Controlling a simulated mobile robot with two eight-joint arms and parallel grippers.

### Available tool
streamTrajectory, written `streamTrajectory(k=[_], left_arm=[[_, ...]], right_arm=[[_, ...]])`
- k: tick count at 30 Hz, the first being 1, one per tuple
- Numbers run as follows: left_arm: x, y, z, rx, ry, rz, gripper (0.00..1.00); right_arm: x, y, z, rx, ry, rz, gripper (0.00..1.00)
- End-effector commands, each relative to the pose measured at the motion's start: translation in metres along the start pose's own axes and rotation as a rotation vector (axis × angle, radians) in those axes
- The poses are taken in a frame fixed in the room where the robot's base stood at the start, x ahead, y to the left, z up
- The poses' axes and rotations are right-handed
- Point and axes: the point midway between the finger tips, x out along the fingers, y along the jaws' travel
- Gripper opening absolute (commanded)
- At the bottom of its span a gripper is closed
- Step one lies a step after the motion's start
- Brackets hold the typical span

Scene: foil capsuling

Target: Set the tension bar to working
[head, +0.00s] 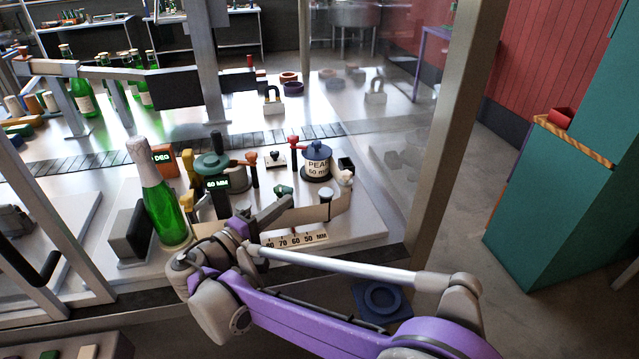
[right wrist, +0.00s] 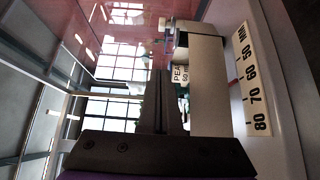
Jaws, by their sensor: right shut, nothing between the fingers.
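My right gripper (head: 286,203) is over the front of the bench in the head view. Its dark fingers also show in the right wrist view (right wrist: 161,100), closed together and empty. A beige strip (head: 322,212) stands just right of the fingers in the head view; it is a broad pale band in the right wrist view (right wrist: 207,85). Whether the fingers touch it, I cannot tell. I cannot tell which part is the tension bar. My left gripper is not in view.
A green bottle (head: 165,205) with a pale neck stands left of my right wrist. A scale marked in MM (head: 296,240) lies in front of the strip.

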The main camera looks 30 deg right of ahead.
Motion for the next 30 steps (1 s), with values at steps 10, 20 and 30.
streamTrajectory(k=[10, 20, 30], left_arm=[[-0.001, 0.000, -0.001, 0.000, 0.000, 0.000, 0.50], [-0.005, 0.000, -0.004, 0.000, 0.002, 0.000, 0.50], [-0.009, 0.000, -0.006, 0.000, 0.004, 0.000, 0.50]], right_arm=[[0.014, 0.000, 0.001, -0.001, -0.003, -0.001, 0.00], [0.082, 0.001, 0.002, -0.001, -0.005, -0.001, 0.00], [0.124, 0.000, 0.024, -0.001, -0.003, -0.002, 0.00]])
